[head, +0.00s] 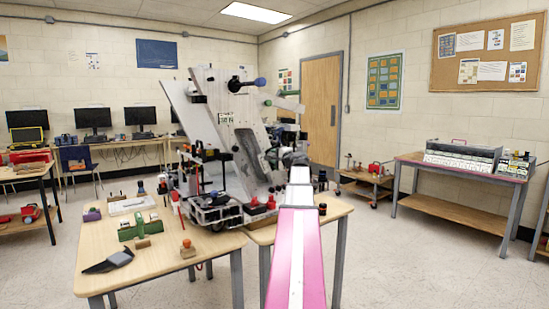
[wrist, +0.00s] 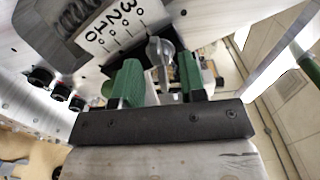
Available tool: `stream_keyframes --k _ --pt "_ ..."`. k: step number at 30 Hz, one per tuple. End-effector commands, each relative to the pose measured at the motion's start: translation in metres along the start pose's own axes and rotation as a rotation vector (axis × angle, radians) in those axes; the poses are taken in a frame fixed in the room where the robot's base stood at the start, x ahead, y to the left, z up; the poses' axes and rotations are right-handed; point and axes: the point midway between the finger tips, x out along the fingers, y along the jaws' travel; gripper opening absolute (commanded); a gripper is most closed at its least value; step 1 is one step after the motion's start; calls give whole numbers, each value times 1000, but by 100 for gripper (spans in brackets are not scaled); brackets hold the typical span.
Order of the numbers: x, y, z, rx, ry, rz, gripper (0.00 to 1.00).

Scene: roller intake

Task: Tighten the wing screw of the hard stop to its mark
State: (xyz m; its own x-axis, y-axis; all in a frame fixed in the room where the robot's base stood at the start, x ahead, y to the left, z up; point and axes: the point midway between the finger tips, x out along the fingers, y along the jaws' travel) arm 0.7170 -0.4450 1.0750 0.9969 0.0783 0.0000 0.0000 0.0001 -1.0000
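In the wrist view, the grey metal wing screw (wrist: 154,52) shows beyond and between the green fingertips of my gripper (wrist: 159,78). The fingers stand apart, with a visible gap between them. I cannot tell how far the wing lies from the fingers in depth. A white scale plate (wrist: 108,30) with black digits and tick marks is at the upper left of the screw. In the head view, the tall slanted white machine (head: 205,112) stands at the centre; my gripper and the wing screw cannot be made out there behind my arm.
Dark knobs (wrist: 41,77) stick out of the white panel left of my gripper. A green bar (wrist: 308,67) is at the right edge. Wooden tables (head: 108,281) with loose tools stand around the machine. Open floor (head: 420,265) lies to the right.

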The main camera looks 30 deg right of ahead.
Motion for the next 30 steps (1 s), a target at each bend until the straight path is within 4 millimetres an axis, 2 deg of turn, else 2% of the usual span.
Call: stream_keyframes --k 2,8,9,12,17,25,30 --pt "6 0 -1 0 0 0 38" --pt "5 0 0 0 0 0 38" --pt "5 0 0 0 0 0 32" --pt "5 0 0 0 0 0 0" --pt "5 0 0 9 0 0 0" --pt "5 0 0 217 0 0 0" --pt "5 0 0 253 0 0 0"
